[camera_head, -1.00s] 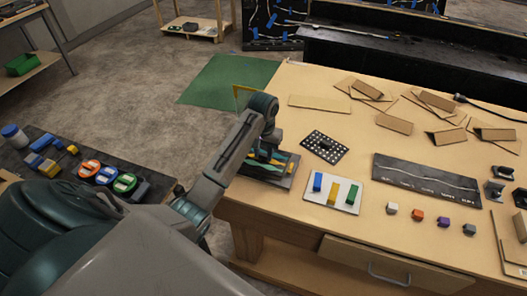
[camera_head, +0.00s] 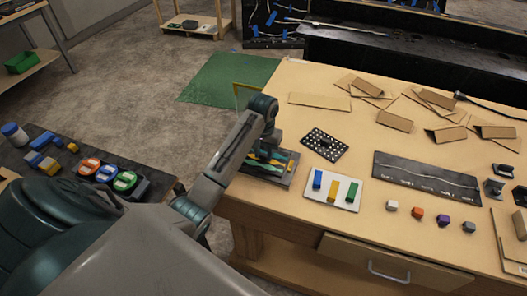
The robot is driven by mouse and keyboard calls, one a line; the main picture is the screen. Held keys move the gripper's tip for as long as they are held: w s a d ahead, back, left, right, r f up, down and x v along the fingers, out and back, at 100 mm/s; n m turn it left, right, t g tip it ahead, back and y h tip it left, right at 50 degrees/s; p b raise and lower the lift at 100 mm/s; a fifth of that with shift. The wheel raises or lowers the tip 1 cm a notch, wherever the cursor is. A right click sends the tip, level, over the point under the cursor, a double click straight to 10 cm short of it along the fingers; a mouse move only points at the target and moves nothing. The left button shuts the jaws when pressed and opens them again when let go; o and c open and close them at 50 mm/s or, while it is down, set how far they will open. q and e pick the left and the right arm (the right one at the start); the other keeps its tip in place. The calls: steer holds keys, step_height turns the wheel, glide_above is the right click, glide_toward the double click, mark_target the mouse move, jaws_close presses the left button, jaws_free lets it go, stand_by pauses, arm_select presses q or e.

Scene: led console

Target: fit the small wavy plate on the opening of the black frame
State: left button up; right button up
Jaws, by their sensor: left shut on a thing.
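The black frame (camera_head: 284,181) lies at the left edge of the wooden table, with wavy teal, yellow and dark bands inside it. My left gripper (camera_head: 266,156) points down right over the frame and is shut on the small wavy plate. The gripper and arm mostly hide the plate, and its edges blend with the bands. I cannot tell whether it sits in the opening or just above it. My right gripper is not in view.
A black perforated plate (camera_head: 324,144) and a white board (camera_head: 331,200) with blue, yellow and green blocks lie right of the frame. A long dark panel (camera_head: 427,178), small cubes and cardboard pieces (camera_head: 394,121) lie further right.

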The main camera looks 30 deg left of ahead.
arm_select(q)
steer(key=shift+f, duration=0.35)
stand_by(0.4)
steer(key=o, duration=1.1)
